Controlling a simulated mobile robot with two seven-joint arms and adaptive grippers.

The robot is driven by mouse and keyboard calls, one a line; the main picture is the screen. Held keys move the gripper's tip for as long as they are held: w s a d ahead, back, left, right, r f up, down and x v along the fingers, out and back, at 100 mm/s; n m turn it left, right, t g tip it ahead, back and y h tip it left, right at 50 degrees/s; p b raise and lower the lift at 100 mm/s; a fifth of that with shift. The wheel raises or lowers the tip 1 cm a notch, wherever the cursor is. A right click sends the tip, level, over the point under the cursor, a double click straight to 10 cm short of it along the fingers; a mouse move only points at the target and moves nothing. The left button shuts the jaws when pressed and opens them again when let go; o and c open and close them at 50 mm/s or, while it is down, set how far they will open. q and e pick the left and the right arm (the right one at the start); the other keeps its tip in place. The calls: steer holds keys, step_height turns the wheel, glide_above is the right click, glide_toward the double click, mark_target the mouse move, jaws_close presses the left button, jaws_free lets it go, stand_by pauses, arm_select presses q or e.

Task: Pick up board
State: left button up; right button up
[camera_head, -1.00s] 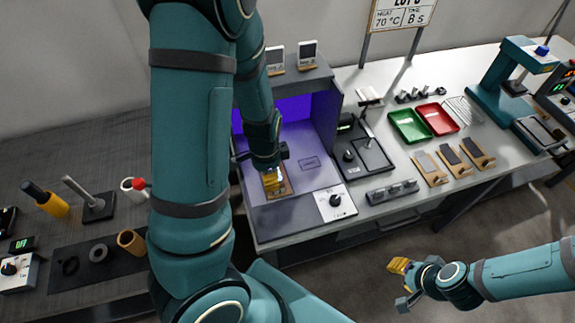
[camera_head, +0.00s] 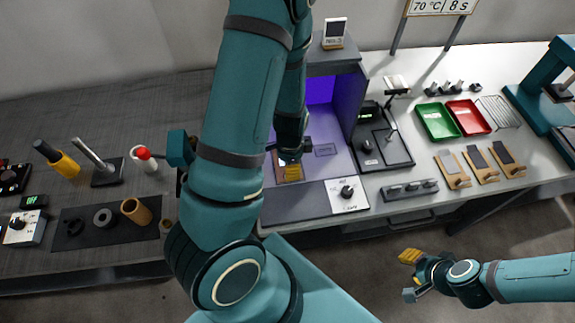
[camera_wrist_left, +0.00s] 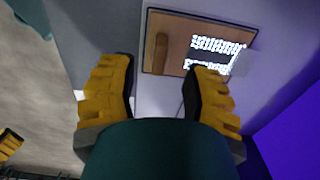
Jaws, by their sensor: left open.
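A wooden board (camera_wrist_left: 190,45) with a peg handle and a dark, glare-covered patch lies on the grey floor of a purple-lit booth. It is partly hidden by my arm and gripper in the head view. My left gripper (camera_wrist_left: 160,95) is open, its yellow fingers apart and empty, with the board just beyond the fingertips in the left wrist view. In the head view my left gripper (camera_head: 291,170) is over the board at the booth's front. My right gripper (camera_head: 411,276) is open and empty, out over the floor in front of the bench.
The booth (camera_head: 352,105) has side walls and a top. A dial panel (camera_head: 347,195) is at its front right. Tools stand on the dark left table (camera_head: 110,115).

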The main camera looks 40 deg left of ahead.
arm_select(q)
steer(key=shift+f+b, duration=0.45)
steer(key=shift+f, duration=2)
steer(key=shift+o, duration=0.2)
jaws_close()
